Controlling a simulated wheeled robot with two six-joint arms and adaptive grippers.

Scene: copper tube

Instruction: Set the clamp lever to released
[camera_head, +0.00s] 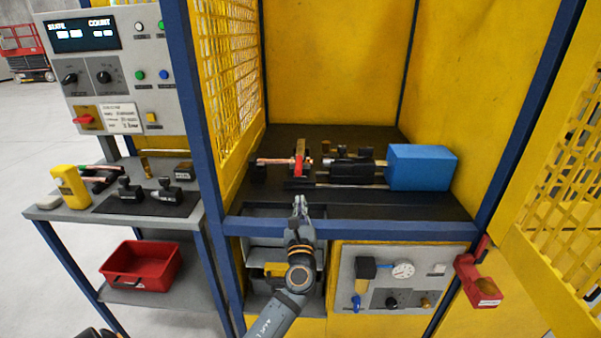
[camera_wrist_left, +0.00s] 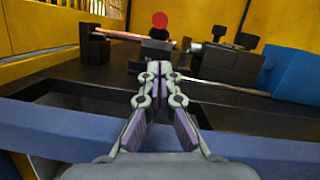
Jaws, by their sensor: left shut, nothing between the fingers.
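The clamp lever (camera_head: 300,155) is a red handle standing up over the black fixture on the dark bench inside the yellow enclosure. In the left wrist view its round red knob (camera_wrist_left: 160,19) shows above a black block, beyond the fingers. A copper tube (camera_head: 270,161) lies through the fixture to the left of the lever; it also shows in the left wrist view (camera_wrist_left: 118,34). My left gripper (camera_head: 300,200) is shut and empty, at the bench's front edge, in front of the lever and apart from it. My right gripper is not in view.
A blue block (camera_head: 421,167) sits at the right end of the fixture. A blue frame bar (camera_head: 390,230) crosses the front of the bench. Yellow mesh (camera_head: 228,60) walls the left side. An open yellow door (camera_head: 560,230) stands at right. A side table (camera_head: 60,213) stands left.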

